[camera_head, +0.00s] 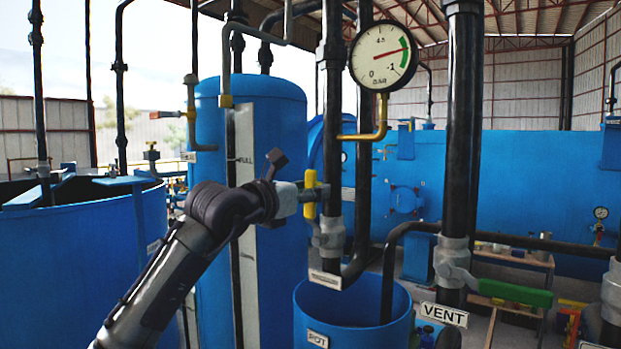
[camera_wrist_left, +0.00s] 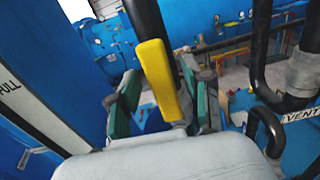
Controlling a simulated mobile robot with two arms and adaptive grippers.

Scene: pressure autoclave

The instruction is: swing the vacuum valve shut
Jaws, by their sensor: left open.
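A valve with a yellow handle (camera_head: 310,194) sits on a black vertical pipe below the round gauge; I take it for the vacuum valve. The handle stands upright, along the pipe, above a grey valve body (camera_head: 330,238). The small plate (camera_head: 325,279) below it is unreadable. My left gripper (camera_head: 312,191) reaches in from the left at handle height. In the left wrist view, the yellow handle (camera_wrist_left: 158,80) stands between the two open, green-padded fingers (camera_wrist_left: 163,97). Gaps show beside it, though contact is hard to judge. My right gripper is not in view.
A gauge (camera_head: 383,56) hangs above right on a brass elbow. A green-handled valve (camera_head: 515,293) with a VENT sign (camera_head: 444,315) is at right. A blue pot (camera_head: 352,318) stands below. A blue tank (camera_head: 262,130) rises behind my arm, and black pipes flank the handle.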

